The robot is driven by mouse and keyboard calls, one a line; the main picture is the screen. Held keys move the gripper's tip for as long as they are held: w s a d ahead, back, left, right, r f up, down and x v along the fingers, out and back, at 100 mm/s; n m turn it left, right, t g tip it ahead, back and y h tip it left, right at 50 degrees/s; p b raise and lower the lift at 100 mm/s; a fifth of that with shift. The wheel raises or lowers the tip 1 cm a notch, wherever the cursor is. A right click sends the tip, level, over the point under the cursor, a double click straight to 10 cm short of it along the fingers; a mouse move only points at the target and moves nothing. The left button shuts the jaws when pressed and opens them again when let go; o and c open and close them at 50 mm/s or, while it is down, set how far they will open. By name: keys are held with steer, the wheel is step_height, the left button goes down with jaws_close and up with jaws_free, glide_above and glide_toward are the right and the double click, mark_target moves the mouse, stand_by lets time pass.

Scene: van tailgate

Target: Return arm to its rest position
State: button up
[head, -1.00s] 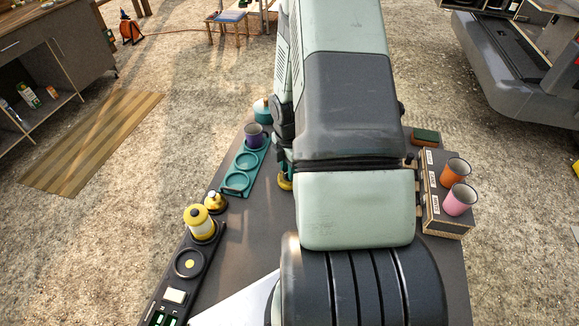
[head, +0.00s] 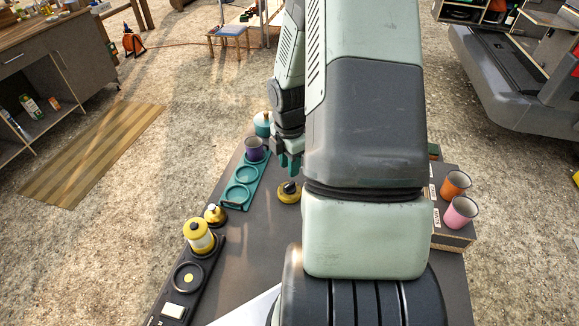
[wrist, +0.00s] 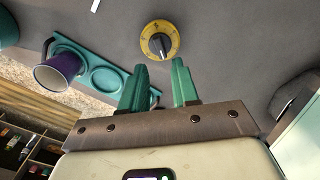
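My gripper (head: 290,164) hangs over the dark table, beside the teal tray and just beyond a yellow knob. In the wrist view its two teal fingers (wrist: 160,85) stand apart with nothing between them. The yellow knob (head: 288,191) with a dark grip sits on the table; it also shows ahead of the fingers in the wrist view (wrist: 160,40). My arm covers much of the table's middle and right in the head view.
A teal tray (head: 238,195) holds a purple mug (head: 254,149). A teal pot (head: 262,124) stands behind it. Orange (head: 455,185) and pink (head: 460,212) mugs sit on a box at right.

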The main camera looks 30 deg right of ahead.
stand_by(0.4)
steer(key=s+a+r+m+t+h, duration=0.1)
steer(key=a+r+m, duration=0.35)
steer(key=r, duration=0.65)
steer(key=s+a+r+m+t, duration=0.1)
steer(key=a+r+m, duration=0.4)
steer(key=r, duration=0.5)
steer(key=s+a+r+m+t+y, duration=0.1)
steer(key=s+a+r+m+t, duration=0.1)
steer(key=s+a+r+m, duration=0.65)
steer(key=s+r+t, duration=0.1)
steer(key=s+r, duration=0.3)
steer(key=s, duration=0.3)
steer(key=shift+d+t, duration=0.3)
steer(key=shift+d, duration=0.1)
